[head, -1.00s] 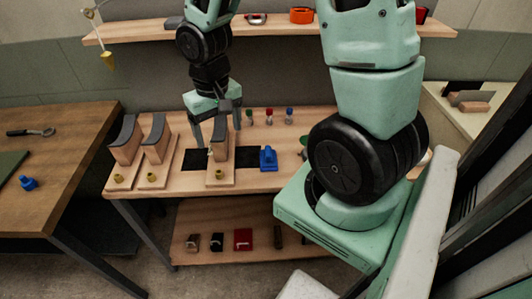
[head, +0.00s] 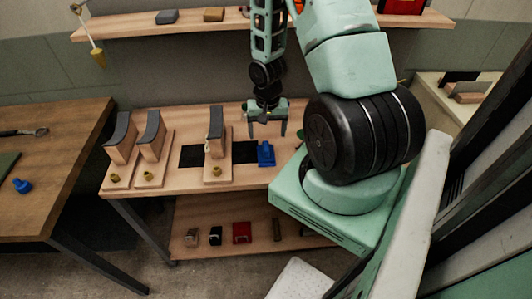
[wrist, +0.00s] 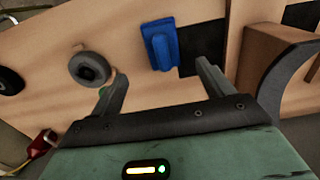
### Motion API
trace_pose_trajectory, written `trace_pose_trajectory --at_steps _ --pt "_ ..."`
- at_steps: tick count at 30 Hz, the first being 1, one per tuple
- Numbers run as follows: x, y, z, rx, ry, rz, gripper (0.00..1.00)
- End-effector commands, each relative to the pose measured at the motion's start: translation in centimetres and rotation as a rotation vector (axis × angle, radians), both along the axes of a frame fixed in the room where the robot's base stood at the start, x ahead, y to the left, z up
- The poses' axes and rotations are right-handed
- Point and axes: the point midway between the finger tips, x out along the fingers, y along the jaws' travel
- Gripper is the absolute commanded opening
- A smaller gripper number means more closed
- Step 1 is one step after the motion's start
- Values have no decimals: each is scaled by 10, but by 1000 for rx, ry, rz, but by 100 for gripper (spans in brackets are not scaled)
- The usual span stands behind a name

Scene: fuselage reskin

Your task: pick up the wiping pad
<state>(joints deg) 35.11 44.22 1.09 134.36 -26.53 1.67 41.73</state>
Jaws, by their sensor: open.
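A blue pad-like piece with a raised grip, which looks like the wiping pad (head: 265,154), lies on the wooden workbench right of the third curved stand. In the wrist view the blue pad (wrist: 160,43) lies flat ahead of my fingertips, roughly between their lines. My gripper (head: 267,131) points down above and just behind the pad in the head view. Its two fingers are apart and empty, and they also show in the wrist view (wrist: 158,72). Nothing covers the pad in either view.
The nearest stand (head: 216,148) is left of the pad; two more curved stands (head: 150,140) are farther left. A dark ring-shaped item (wrist: 88,68) lies beside the pad in the wrist view. A lower shelf (head: 210,218) holds small items. A wall shelf (head: 120,31) is behind.

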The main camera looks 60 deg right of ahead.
Motion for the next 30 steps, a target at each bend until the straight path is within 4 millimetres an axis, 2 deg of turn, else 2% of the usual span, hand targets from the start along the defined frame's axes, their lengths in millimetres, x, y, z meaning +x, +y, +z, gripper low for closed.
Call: trace_pose_trajectory --at_steps 3,6,14,24,30 --pt "0 1 -19 1 3 4 80" --pt "0 0 -30 0 1 1 80" --pt "1 1 -42 0 1 3 80" --pt "3 3 -80 0 1 3 80" --pt "3 3 -90 -1 -1 1 80"
